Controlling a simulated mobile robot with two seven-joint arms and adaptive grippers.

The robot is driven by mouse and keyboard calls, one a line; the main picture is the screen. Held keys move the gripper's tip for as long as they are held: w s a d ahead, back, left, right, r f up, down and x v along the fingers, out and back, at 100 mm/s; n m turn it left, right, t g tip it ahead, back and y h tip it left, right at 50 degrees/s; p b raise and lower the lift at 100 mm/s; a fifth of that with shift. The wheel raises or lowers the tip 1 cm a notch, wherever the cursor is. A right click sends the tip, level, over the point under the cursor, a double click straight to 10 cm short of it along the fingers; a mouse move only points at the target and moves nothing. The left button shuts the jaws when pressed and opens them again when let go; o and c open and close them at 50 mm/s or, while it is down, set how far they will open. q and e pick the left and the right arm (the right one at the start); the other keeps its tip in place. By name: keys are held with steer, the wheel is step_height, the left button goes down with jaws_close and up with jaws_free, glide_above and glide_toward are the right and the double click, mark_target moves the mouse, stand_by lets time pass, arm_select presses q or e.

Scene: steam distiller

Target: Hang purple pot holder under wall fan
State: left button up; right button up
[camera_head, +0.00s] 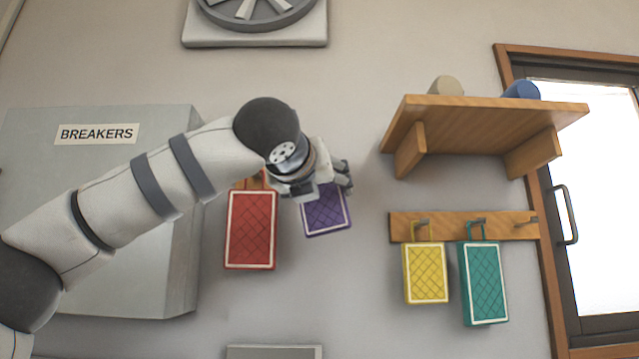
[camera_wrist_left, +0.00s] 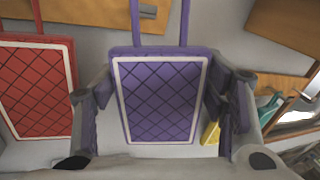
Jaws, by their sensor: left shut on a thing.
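The purple pot holder (camera_head: 326,211) is in the head view, right of the red pot holder (camera_head: 251,229) and below the wall fan (camera_head: 262,12). My left gripper (camera_head: 322,186) is shut on it and covers its upper part. In the left wrist view the quilted purple face (camera_wrist_left: 160,100) sits between my two fingers, its loop running up out of the picture. My right gripper is not in view.
On the right, a wooden hook rail (camera_head: 400,227) holds a yellow pot holder (camera_head: 426,273) and a teal one (camera_head: 484,283); its right hook is bare. A wooden shelf (camera_head: 485,118) juts out above it. The grey breaker box (camera_head: 100,245) is at left, behind my arm.

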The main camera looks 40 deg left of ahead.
arm_select(q)
steer(key=shift+w+a+f, duration=0.2)
steer(key=shift+w+a, duration=0.4)
steer(key=shift+w, duration=0.1)
steer(key=shift+w+a+f, duration=0.25)
steer(key=shift+w+a, duration=0.3)
steer(key=shift+w, duration=0.15)
steer(key=shift+w+a+f, duration=0.2)
steer(key=shift+w+a, duration=0.4)
steer(key=shift+w, duration=0.1)
steer(key=o, duration=1.1)
steer(key=shift+o, duration=0.2)
